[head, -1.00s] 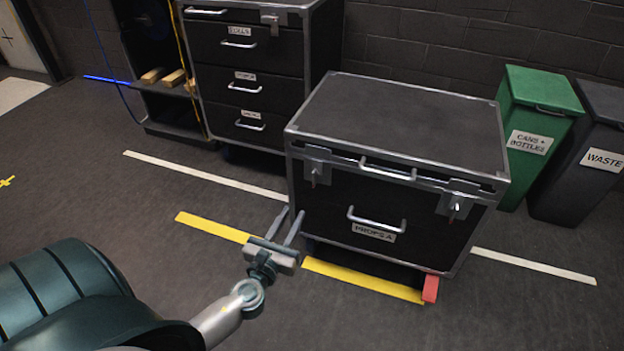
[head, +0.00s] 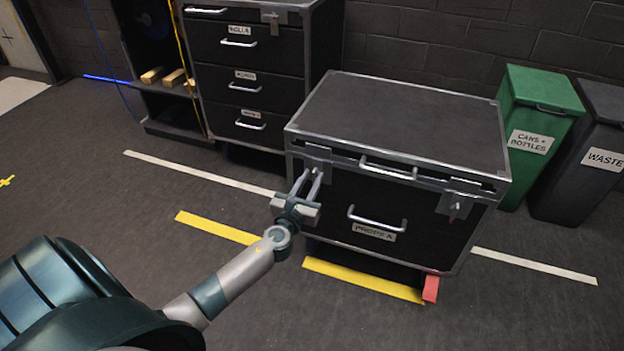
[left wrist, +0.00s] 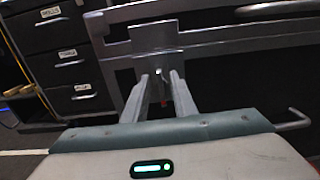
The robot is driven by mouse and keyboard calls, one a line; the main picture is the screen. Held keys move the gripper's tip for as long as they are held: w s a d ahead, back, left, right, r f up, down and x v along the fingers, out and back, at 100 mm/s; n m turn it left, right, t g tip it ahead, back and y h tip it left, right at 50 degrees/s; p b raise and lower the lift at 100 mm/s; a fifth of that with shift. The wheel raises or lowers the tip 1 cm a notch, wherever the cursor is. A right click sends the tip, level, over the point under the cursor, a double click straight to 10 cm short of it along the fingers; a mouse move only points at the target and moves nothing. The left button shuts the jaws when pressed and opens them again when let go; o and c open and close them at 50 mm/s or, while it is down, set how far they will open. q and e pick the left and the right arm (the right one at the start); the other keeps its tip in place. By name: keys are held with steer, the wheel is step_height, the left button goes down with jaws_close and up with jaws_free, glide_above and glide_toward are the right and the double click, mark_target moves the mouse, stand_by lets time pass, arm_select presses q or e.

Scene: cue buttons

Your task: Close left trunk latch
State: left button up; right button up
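The black trunk (head: 400,115) with metal edges and a "PROPS A" label stands at centre right, its lid down. Its left latch (head: 318,154) is a grey plate at the front left, partly hidden by my left gripper (head: 309,174). In the left wrist view the latch plate (left wrist: 155,38) is straight ahead. There my left gripper (left wrist: 159,80) has its two fingers apart, one on each side of the latch's small lever; I cannot tell whether they touch it. The right latch (head: 457,203) is at the trunk's front right. My right gripper is not in view.
A front handle (head: 377,217) and a lid handle (head: 388,169) stick out from the trunk. A drawer cabinet (head: 290,85) stands behind left, a green bin (head: 540,95) and a grey bin (head: 600,130) at right.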

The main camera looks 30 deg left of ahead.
arm_select(q)
steer(key=shift+w, duration=0.3)
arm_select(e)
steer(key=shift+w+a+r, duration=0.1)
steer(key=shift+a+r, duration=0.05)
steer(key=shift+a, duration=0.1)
arm_select(q)
jaws_close()
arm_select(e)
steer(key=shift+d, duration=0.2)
arm_select(q)
steer(key=shift+f+n, duration=0.1)
steer(key=shift+n, duration=0.2)
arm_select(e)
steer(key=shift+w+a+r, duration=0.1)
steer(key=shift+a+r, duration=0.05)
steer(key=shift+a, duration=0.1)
